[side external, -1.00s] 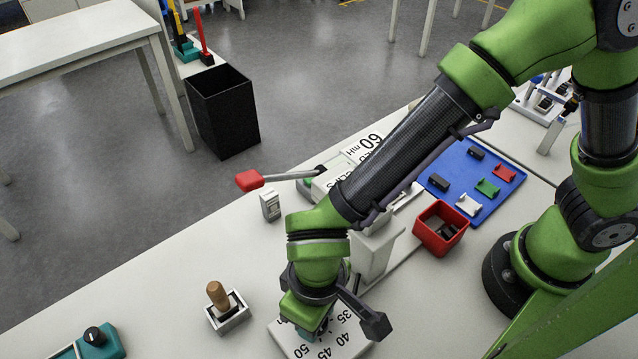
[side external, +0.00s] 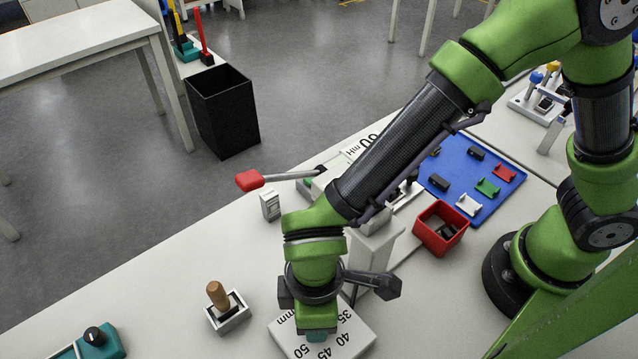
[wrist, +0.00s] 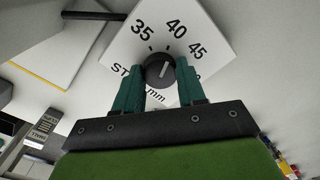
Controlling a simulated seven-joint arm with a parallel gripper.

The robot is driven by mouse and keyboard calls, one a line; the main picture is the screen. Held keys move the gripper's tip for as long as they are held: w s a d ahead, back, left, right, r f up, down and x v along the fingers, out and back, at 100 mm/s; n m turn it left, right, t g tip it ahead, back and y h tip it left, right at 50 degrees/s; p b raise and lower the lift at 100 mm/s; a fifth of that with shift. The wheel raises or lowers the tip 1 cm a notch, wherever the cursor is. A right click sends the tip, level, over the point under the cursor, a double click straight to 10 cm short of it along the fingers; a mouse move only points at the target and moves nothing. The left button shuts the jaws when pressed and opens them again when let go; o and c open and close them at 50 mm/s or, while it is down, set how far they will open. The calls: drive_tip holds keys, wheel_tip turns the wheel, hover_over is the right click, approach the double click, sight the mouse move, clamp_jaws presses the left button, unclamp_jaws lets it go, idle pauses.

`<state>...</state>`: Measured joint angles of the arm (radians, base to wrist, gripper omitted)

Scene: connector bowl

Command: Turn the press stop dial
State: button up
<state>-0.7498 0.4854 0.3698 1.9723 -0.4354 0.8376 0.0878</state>
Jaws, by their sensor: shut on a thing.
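The press stop dial is a dark round knob (wrist: 159,71) with a pale pointer line, on a white plate (wrist: 205,25) printed with 35, 40, 45 and "mm". In the wrist view my gripper (wrist: 160,78) has its two teal fingers shut on the knob, one on each side. The gripper hides the knob there.
A press with a red-ended lever (side external: 250,180) stands behind my gripper. A red bin (side external: 425,237) and a blue mat (side external: 505,177) with small parts are to the right. A wooden-handled tool in a holder (side external: 220,297) and a teal box with a black knob (side external: 103,340) are to the left.

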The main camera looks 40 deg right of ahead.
idle(0.4)
drive_tip(key=o, duration=1.1)
drive_tip(key=shift+c, duration=0.2)
wheel_tip(320, 180, up, 17)
drive_tip(key=shift+w, duration=0.2)
drive_tip(key=shift+d, duration=0.1)
drive_tip(key=w+d+r+m+t+y, duration=0.1)
drive_tip(key=w+d+r+m, duration=0.15)
drive_tip(key=d, duration=0.45)
drive_tip(key=w+d+r+m+t, duration=0.1)
drive_tip(key=w+d+m+t, duration=0.1)
drive_tip(key=w+d+m, duration=0.35)
drive_tip(key=s+d+m+t, duration=0.3)
drive_tip(key=d+m, duration=0.3)
drive_tip(key=d, duration=1.2)
drive_tip(key=shift+r+m+t+y, duration=0.25)
drive_tip(key=shift+m+t+y, duration=0.15)
drive_tip(key=shift+t, duration=0.4)
